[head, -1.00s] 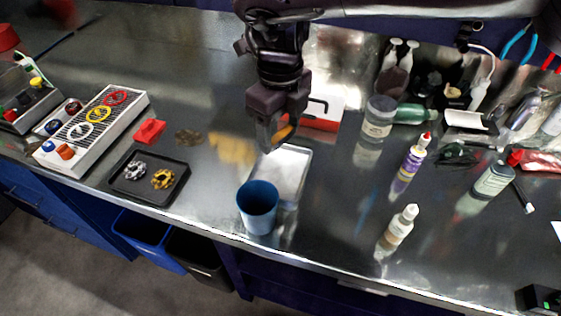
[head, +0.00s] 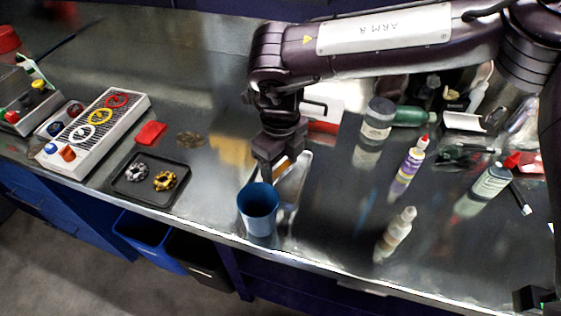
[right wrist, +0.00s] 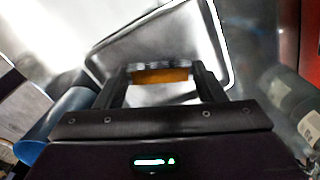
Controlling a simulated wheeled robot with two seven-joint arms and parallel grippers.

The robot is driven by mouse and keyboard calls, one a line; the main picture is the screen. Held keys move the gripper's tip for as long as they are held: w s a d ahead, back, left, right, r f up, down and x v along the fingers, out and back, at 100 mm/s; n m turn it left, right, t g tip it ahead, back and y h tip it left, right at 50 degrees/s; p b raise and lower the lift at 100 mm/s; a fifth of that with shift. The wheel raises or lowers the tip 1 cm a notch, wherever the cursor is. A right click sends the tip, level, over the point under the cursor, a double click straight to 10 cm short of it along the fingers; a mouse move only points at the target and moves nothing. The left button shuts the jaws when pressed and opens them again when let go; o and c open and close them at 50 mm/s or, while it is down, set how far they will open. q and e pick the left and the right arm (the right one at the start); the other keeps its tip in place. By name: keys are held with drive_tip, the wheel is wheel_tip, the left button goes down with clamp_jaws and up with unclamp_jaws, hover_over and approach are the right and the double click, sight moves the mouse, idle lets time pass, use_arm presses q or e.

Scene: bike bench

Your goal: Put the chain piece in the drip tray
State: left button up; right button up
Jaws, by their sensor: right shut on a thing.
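My right gripper (head: 279,172) is shut on a small orange-and-grey piece, which I take to be the chain piece. The chain piece (right wrist: 160,75) shows between the fingertips in the right wrist view; its top edge looks grey and segmented. The gripper is over a shallow silver tray (head: 301,168) with a raised rim, apparently the drip tray. The tray also shows in the right wrist view (right wrist: 205,42), behind and below the fingers. The gripper and arm hide part of it in the head view. The gap between piece and tray is hard to judge. My left gripper is not in view.
A blue cup (head: 258,210) stands close in front of the gripper. A black tray (head: 128,187) with a silver ring and a gold ring lies left, near a red block (head: 151,133) and a brown patch. Several bottles, including a purple-labelled one (head: 408,170), stand right.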

sight(280, 169)
drive_tip(key=o, duration=1)
drive_tip(key=shift+f, duration=0.15)
drive_tip(key=shift+r, duration=0.65)
wheel_tip(280, 169, up, 11)
drive_tip(key=shift+r+b, duration=0.1)
drive_tip(key=shift+b, duration=0.4)
